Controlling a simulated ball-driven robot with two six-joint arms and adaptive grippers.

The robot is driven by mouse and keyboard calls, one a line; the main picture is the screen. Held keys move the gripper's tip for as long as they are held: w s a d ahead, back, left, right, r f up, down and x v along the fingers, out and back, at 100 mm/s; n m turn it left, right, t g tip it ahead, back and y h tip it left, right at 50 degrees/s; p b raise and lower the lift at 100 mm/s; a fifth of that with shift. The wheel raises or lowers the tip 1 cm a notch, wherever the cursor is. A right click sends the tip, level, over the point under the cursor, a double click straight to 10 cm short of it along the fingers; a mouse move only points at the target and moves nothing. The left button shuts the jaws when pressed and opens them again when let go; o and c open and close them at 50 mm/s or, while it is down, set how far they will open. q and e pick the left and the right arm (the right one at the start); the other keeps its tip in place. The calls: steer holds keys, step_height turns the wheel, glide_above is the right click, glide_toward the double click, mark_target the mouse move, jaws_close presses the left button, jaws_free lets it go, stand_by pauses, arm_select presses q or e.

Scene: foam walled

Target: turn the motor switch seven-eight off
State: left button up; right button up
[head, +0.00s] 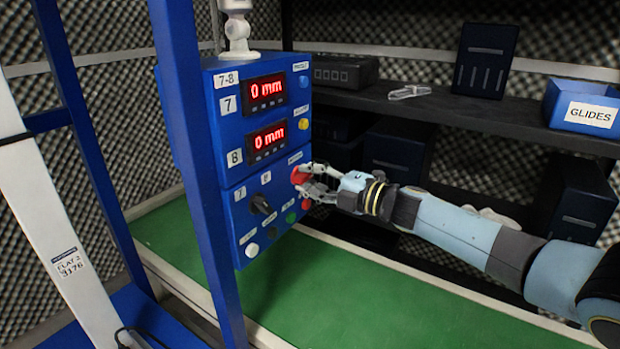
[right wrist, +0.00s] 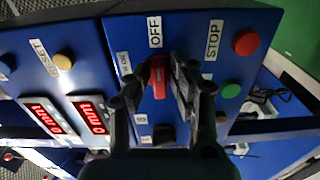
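The red rotary switch (head: 298,175) is on the lower right of the blue control panel (head: 228,133), whose upper tag reads 7-8. In the right wrist view the red switch handle (right wrist: 158,76) lies in line with the OFF label (right wrist: 154,31). My right gripper (head: 314,183) is at the panel front, its fingers on both sides of the handle, closed on it; the fingers also show in the right wrist view (right wrist: 158,88). They partly hide the switch in the head view. My left gripper is not in view.
Nearby are a black selector knob (head: 260,203), a red button (right wrist: 246,42) and a green button (right wrist: 231,90). Two displays (head: 265,92) read 0 mm. A blue frame post (head: 190,130) stands left of the panel. Dark shelves (head: 430,105) hold a blue GLIDES bin (head: 560,103).

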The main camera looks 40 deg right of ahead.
steer(key=shift+o, duration=1)
steer(key=v, duration=1.2)
steer(key=shift+f, duration=0.1)
